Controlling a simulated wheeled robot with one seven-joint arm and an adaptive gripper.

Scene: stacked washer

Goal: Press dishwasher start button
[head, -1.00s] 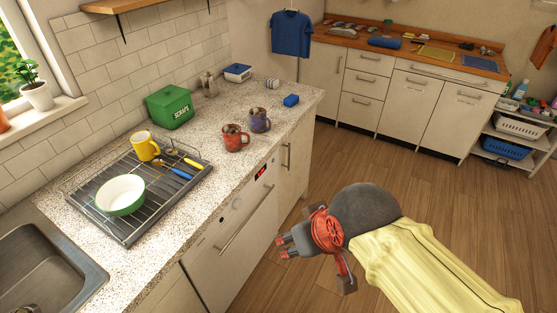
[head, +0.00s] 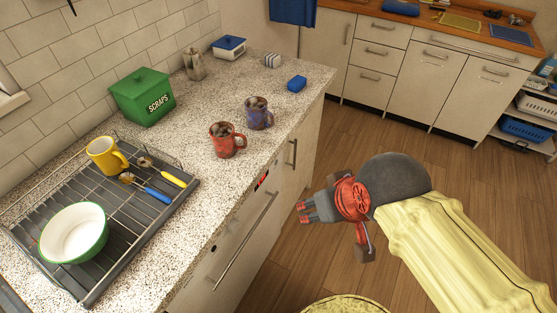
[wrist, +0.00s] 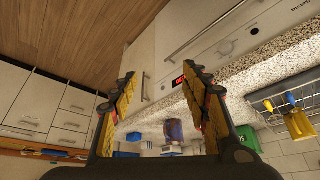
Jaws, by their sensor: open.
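The dishwasher (head: 240,245) is a pale panel with a long bar handle under the speckled counter. Its red-lit display (head: 262,181) shows near the counter edge; in the wrist view the display (wrist: 178,81) sits just left of the right finger. The wrist view also shows a round pale control (wrist: 225,47) and a small dark button (wrist: 254,31) along the panel. I cannot tell which is the start button. My gripper (head: 303,212) is open and empty, in front of the dishwasher and apart from it. Its two fingers (wrist: 160,75) frame the cabinet front in the wrist view.
On the counter stand a red mug (head: 226,140), a purple mug (head: 257,114), a green scraps box (head: 142,97) and a dish rack (head: 125,235) with crockery. The bar handle (head: 245,243) sticks out from the dishwasher. Wooden floor (head: 400,135) is clear to the right.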

